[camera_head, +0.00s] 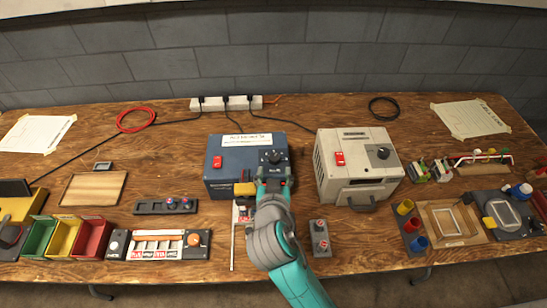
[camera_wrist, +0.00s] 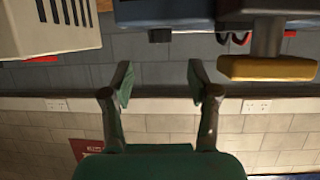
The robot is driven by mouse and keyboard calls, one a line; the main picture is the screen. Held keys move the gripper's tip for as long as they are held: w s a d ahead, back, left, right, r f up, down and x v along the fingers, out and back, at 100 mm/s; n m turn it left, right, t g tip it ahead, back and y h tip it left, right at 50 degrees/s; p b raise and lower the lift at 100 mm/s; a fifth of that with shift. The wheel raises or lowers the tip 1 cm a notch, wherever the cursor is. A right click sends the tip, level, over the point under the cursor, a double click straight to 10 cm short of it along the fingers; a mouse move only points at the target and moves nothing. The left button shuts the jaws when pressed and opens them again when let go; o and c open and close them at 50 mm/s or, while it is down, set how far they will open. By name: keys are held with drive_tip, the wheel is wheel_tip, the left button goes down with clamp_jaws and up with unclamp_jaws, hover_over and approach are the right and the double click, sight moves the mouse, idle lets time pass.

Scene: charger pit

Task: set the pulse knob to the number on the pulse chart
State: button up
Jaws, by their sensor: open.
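A blue box (camera_head: 222,165) with a red switch and a white label stands at the middle of the bench. A dark round knob (camera_head: 273,157) sits on its face at the right. A white box (camera_head: 332,170) to its right has another dark knob (camera_head: 378,152). I cannot tell which knob is the pulse knob. Printed sheets lie at the far left (camera_head: 38,133) and far right (camera_head: 470,118); their text is unreadable, so I cannot tell which is the pulse chart. My gripper (camera_wrist: 160,85) is open and empty. In the head view it is just in front of the blue box, below its knob.
A yellow block (camera_head: 243,189) juts out at the blue box's front, close beside my gripper; it also shows in the wrist view (camera_wrist: 267,68). A power strip (camera_head: 226,103) lies at the back. Coloured bins (camera_head: 92,238) stand left, and a small grey switch box (camera_head: 320,238) stands front right.

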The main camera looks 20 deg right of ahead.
sight(275, 158)
drive_tip(key=x, duration=0.7)
drive_tip(key=shift+w+d+f, duration=0.15)
drive_tip(key=shift+w, duration=0.2)
clamp_jaws()
drive_tip(key=shift+d+f+n+y, duration=0.1)
drive_tip(key=shift+d+n+y, duration=0.1)
drive_tip(key=shift+n+y, duration=0.75)
drive_tip(key=shift+d+n+t+y, duration=0.1)
drive_tip(key=shift+n+t+y, duration=0.3)
drive_tip(key=shift+n+y, duration=1.2)
drive_tip(key=shift+y, duration=0.35)
unclamp_jaws()
